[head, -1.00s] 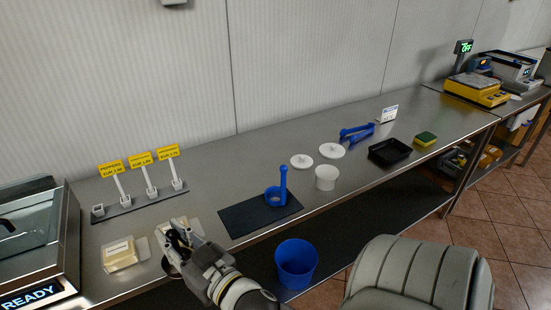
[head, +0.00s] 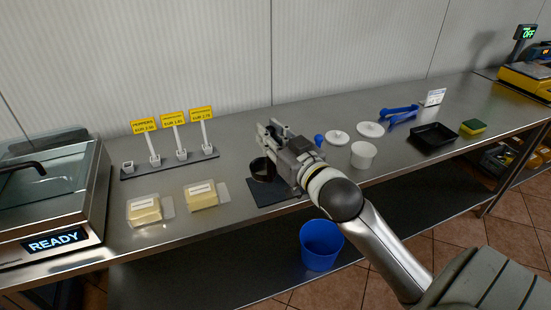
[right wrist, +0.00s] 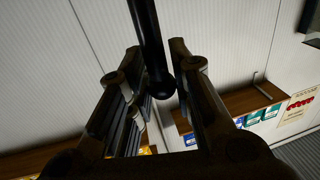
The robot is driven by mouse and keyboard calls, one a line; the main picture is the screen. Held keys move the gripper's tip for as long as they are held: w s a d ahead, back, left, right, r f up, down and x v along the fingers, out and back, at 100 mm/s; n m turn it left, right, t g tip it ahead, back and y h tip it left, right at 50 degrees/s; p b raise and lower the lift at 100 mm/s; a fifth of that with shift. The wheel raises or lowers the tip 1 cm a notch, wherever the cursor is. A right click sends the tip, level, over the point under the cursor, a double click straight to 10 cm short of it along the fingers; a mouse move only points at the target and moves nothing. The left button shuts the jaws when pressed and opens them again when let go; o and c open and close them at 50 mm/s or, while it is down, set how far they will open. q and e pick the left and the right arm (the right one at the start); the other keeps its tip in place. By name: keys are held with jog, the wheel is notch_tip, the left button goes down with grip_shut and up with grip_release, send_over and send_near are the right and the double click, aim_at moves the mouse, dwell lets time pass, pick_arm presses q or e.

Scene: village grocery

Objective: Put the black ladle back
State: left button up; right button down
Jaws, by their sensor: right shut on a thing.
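My right gripper (head: 270,130) is over the dark mat (head: 268,196) on the steel counter and is shut on the black ladle. The ladle's round black bowl (head: 263,169) shows below the fingers, above or on the mat; I cannot tell if it touches. In the right wrist view the black handle (right wrist: 150,45), with a rounded end, runs between the two fingers (right wrist: 155,90). A blue ladle-like thing stood on the mat earlier; now only a blue tip (head: 319,140) shows beside my gripper. My left gripper is out of view.
Two tubs of pale food (head: 145,208) (head: 202,195) sit left of the mat. Price signs (head: 173,121) stand behind them. To the right are white lids (head: 370,129), a white cup (head: 363,154), blue tongs (head: 402,115) and a black tray (head: 433,138). A blue bin (head: 321,245) is below.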

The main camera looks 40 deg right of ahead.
jog(key=w+d+f, duration=0.1)
jog(key=f, duration=0.1)
jog(key=w+d+f, duration=0.3)
jog(key=f, duration=0.1)
jog(key=shift+w+d+f, duration=0.1)
jog(key=shift+w+d, duration=0.25)
jog(key=shift+w, duration=0.05)
notch_tip(320, 180, down, 4)
jog(key=shift+w+d+r+p, duration=0.1)
jog(key=shift+r+p, duration=0.15)
jog(key=shift+p, duration=0.2)
jog(key=shift+f, duration=0.2)
jog(key=c, duration=1.3)
grip_release()
jog(key=shift+r, duration=0.15)
